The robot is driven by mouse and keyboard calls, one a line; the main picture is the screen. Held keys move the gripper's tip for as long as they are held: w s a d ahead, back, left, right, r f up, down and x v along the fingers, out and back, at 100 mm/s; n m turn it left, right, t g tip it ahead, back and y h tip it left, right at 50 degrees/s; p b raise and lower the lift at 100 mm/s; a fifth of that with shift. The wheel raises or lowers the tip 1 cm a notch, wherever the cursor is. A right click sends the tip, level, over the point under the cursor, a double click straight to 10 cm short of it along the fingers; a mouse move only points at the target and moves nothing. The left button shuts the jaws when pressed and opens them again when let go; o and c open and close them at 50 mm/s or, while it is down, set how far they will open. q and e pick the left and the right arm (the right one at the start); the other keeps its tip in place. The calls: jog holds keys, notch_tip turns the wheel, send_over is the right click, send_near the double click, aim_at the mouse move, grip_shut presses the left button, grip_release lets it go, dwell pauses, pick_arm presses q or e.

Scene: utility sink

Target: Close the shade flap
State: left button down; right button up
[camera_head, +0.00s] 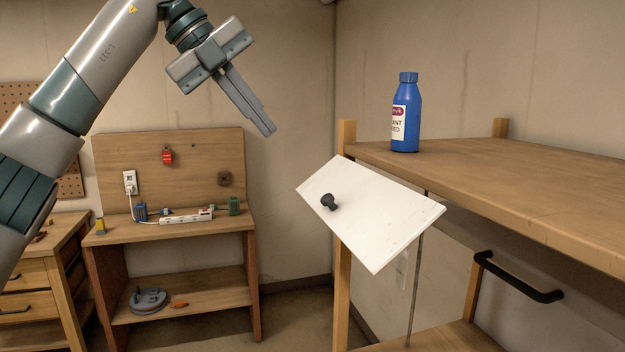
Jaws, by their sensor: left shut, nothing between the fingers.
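The shade flap is a white panel (375,222) with a dark round knob (329,202) on its face. It sits at the left end of the wooden shelf unit and is tilted, standing out at an angle. My left gripper (268,129) is above and to the left of the flap, apart from it. Its fingers are together, point down to the right and hold nothing. My right gripper is out of view.
A blue bottle (405,118) stands on the wooden shelf top (480,178) behind the flap. A black bar handle (518,279) is at the shelf's front right. A wooden workbench (185,229) with a power strip (187,217) stands at the back left. The air between gripper and flap is clear.

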pick_arm(q)
jog(key=p, duration=0.5)
send_near(324, 198)
jog(key=x, duration=0.4)
jog(key=shift+w+d, duration=0.1)
jog(key=shift+d, duration=0.15)
jog(key=shift+w+d+f+p, duration=0.1)
jog(key=shift+d+f+p, duration=0.25)
jog(key=shift+f, duration=0.3)
